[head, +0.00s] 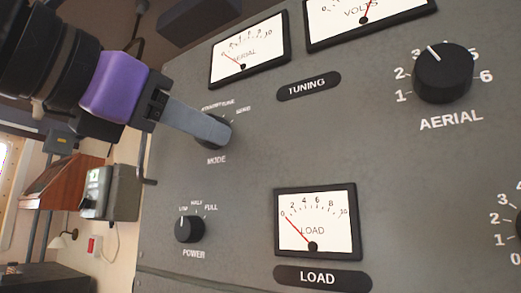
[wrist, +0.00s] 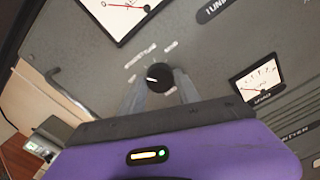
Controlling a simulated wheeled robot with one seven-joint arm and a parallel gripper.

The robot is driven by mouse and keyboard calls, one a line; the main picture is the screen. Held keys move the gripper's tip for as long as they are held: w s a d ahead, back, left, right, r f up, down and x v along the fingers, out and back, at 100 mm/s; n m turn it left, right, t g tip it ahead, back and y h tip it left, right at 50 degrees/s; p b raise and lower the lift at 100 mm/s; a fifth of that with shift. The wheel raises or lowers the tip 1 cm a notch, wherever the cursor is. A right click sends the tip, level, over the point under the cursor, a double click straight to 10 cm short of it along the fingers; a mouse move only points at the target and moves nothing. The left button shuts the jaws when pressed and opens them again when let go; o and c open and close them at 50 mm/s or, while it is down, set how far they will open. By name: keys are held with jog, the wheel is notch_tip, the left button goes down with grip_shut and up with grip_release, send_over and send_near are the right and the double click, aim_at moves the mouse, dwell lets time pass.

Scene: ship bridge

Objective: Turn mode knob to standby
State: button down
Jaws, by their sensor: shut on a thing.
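The black mode knob (head: 222,134) is on the grey panel above the word MODE, partly hidden by my gripper in the head view. My gripper (head: 213,135) reaches in from the upper left, its fingers at the knob. In the wrist view the knob (wrist: 158,77) sits between the two fingertips (wrist: 160,92), and the gripper is shut on it. Its white pointer line faces left in the wrist view. The position labels around the knob are small, and I cannot read clearly which one the pointer meets.
The power knob (head: 189,229) is below the mode knob, with the load meter (head: 316,222) to its right. The aerial knob (head: 443,72) is at upper right. A thin bar handle (head: 146,165) stands at the panel's left edge, close to my gripper.

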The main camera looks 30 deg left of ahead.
jog(key=shift+m, duration=1.3)
jog(key=c, duration=0.9)
grip_release()
jog(key=s, duration=0.2)
jog(key=s+b, duration=0.1)
jog(key=s, duration=0.2)
jog(key=s+b, duration=0.1)
jog(key=s, duration=0.2)
jog(key=shift+a, duration=0.3)
